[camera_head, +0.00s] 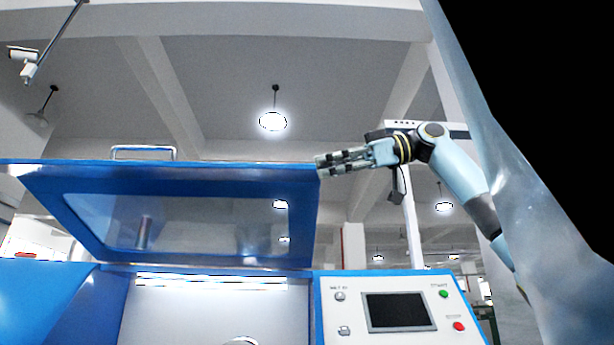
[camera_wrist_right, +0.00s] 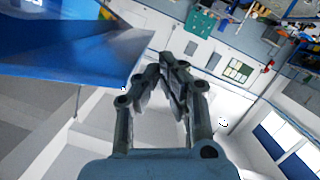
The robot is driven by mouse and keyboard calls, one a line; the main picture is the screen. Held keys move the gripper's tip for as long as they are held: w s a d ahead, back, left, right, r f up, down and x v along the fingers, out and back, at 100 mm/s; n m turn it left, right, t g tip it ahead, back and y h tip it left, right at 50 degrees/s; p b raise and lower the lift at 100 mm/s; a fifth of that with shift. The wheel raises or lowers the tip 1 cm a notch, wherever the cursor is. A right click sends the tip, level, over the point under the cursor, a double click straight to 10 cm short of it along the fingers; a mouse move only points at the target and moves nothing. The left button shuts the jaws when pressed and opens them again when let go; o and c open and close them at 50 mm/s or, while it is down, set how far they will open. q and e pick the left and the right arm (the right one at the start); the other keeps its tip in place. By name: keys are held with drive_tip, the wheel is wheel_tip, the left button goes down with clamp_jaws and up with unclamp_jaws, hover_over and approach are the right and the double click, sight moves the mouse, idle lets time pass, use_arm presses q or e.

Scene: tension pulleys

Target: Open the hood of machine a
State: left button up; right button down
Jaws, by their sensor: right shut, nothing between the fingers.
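The hood (camera_head: 48,188) of the machine is a blue frame with a clear window, and it stands raised in the head view. A metal handle (camera_head: 143,148) is on its top edge. The white interior (camera_head: 210,318) of the machine shows below the hood. My right gripper (camera_head: 322,163) is shut and empty at the hood's upper right corner; whether it touches the edge I cannot tell. In the right wrist view the fingers (camera_wrist_right: 163,75) are close together, with the blue hood (camera_wrist_right: 75,58) to their left. My left gripper is not in view.
A control panel (camera_head: 359,282) with a dark screen (camera_head: 399,311), a green button (camera_head: 443,294) and a red button (camera_head: 459,326) is right of the opening. A blue panel (camera_head: 40,300) is at lower left. Ceiling lamps hang far above. The space above the hood looks clear.

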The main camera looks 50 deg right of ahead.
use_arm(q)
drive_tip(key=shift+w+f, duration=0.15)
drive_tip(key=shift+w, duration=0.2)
use_arm(e)
drive_tip(key=v, duration=0.3)
drive_tip(key=shift+s+d+r, duration=0.1)
drive_tip(key=shift+s, duration=0.25)
